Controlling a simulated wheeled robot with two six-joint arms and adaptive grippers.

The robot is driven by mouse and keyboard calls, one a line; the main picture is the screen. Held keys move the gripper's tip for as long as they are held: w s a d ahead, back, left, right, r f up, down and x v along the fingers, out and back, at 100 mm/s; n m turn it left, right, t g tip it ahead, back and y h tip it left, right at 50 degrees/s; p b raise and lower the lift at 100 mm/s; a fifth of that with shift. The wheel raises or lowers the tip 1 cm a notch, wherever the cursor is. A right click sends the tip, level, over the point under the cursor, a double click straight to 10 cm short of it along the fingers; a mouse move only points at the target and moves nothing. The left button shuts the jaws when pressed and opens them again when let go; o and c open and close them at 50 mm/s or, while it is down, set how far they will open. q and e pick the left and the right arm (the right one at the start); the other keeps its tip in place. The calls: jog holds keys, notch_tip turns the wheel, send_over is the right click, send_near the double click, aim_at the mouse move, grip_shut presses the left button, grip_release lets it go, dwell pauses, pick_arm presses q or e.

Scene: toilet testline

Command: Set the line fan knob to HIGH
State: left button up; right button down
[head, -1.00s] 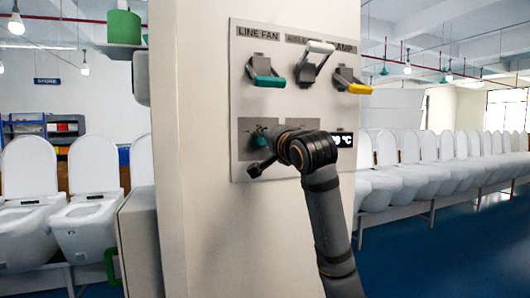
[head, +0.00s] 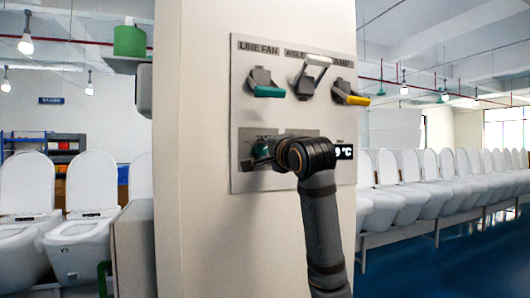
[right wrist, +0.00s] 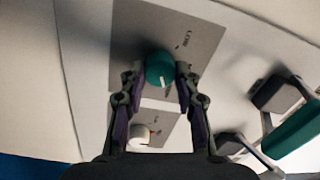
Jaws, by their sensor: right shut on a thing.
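The teal fan knob (head: 262,147) sits on a grey plate below the LINE FAN label and is partly hidden by my right gripper (head: 260,156). In the right wrist view the round teal knob (right wrist: 160,68) shows a short white mark, with the word LOW printed beside it on the plate. My right gripper (right wrist: 159,74) has one finger on each side of the knob and is shut on it. The HIGH marking cannot be made out. My left gripper is not in view.
Above the knob are a teal-handled lever (head: 268,91), a white-handled lever (head: 317,61) and a yellow-handled lever (head: 352,98). A white knob (right wrist: 140,134) is on a neighbouring plate. A temperature display (head: 344,152) is right of my wrist. Rows of toilets (head: 440,185) stand beyond the pillar.

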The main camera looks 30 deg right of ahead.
jog(key=c, duration=1)
grip_release()
jog(key=shift+o, duration=0.2)
jog(key=v, duration=1.2)
